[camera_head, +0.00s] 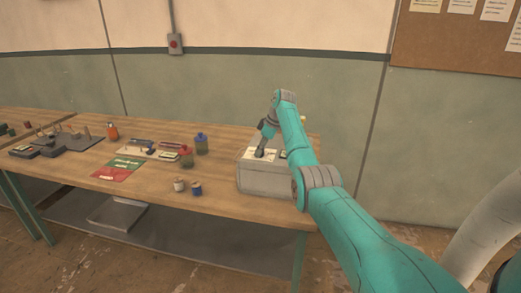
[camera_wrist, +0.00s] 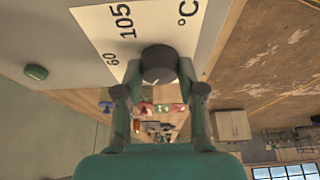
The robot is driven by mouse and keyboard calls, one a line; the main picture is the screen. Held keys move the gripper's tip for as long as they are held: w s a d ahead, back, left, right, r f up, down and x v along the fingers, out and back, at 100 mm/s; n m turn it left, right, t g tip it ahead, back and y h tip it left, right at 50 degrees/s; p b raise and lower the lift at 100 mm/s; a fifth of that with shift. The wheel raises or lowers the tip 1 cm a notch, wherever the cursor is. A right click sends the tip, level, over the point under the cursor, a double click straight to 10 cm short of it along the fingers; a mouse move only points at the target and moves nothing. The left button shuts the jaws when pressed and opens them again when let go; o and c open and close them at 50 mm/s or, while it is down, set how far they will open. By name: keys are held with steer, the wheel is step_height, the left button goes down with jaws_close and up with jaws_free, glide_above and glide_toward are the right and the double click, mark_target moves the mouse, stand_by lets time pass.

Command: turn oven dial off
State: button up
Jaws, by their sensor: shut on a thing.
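The oven is a grey box (camera_head: 262,182) at the right end of the wooden table. In the wrist view its pale face (camera_wrist: 40,30) carries a white label (camera_wrist: 130,15) marked 60, 105 and °C. A dark round dial (camera_wrist: 160,63) sits at the label's edge. My gripper (camera_wrist: 160,88) has its two fingers on either side of the dial and is shut on it. In the head view my gripper (camera_head: 261,150) reaches down onto the top of the box. The dial's pointer mark cannot be made out.
A green button (camera_wrist: 36,72) sits on the oven face beside the label. Two small spools (camera_head: 187,186) stand left of the oven. Jars (camera_head: 201,145), a red and green card (camera_head: 119,169) and tools lie farther left. The table's front edge is clear near the oven.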

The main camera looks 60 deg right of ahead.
stand_by(0.3)
steer(key=o, duration=1.2)
steer(key=shift+c, duration=0.2)
steer(key=v, duration=1.2)
